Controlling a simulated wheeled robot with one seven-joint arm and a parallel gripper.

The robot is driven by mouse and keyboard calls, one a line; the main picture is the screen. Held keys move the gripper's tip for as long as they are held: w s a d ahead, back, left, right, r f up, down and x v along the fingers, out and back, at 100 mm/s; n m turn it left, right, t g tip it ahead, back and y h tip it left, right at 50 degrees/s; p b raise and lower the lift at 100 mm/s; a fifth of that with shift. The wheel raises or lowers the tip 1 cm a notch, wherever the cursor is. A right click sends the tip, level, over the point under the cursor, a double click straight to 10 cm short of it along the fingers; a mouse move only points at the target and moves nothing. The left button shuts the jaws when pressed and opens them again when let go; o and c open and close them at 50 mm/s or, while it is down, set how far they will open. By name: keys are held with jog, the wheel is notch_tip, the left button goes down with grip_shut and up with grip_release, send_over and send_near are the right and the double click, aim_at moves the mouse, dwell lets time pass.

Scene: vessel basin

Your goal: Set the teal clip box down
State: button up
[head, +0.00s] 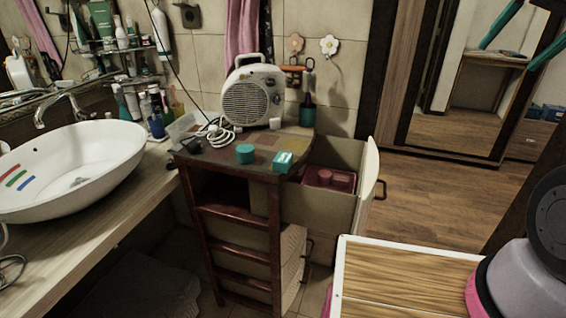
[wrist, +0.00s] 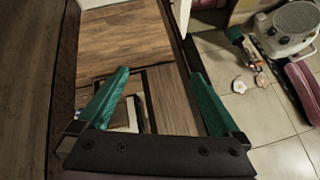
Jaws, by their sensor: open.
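The teal clip box (head: 283,162), a small teal block with a pale patch on its side, sits at the front right corner of the small wooden cabinet's top (head: 262,140). My gripper (head: 507,57) is at the upper right of the head view, well apart from the box. The wrist view shows its two teal fingers spread, with nothing between them (wrist: 160,73). The box cannot be made out in the wrist view.
A teal round container (head: 245,153) stands left of the box. A fan heater (head: 252,97), cable and small white cup (head: 275,123) are behind. An open drawer (head: 310,208) holding a dark red box (head: 330,181) juts out right. A wood-topped surface (head: 400,280) lies in front.

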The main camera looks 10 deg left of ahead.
jog(key=w+a+f+n+t, duration=0.15)
jog(key=w+n, duration=0.25)
jog(key=w, duration=0.7)
jog(key=w+a+f+n+y, duration=0.1)
jog(key=w+a+f+n, duration=0.3)
jog(key=w+a, duration=0.25)
jog(key=n+g+y, duration=0.7)
jog(key=n+g, duration=0.1)
jog(key=n, duration=0.4)
send_near(284, 157)
jog(key=shift+x, duration=5.2)
jog(key=shift+c, duration=0.3)
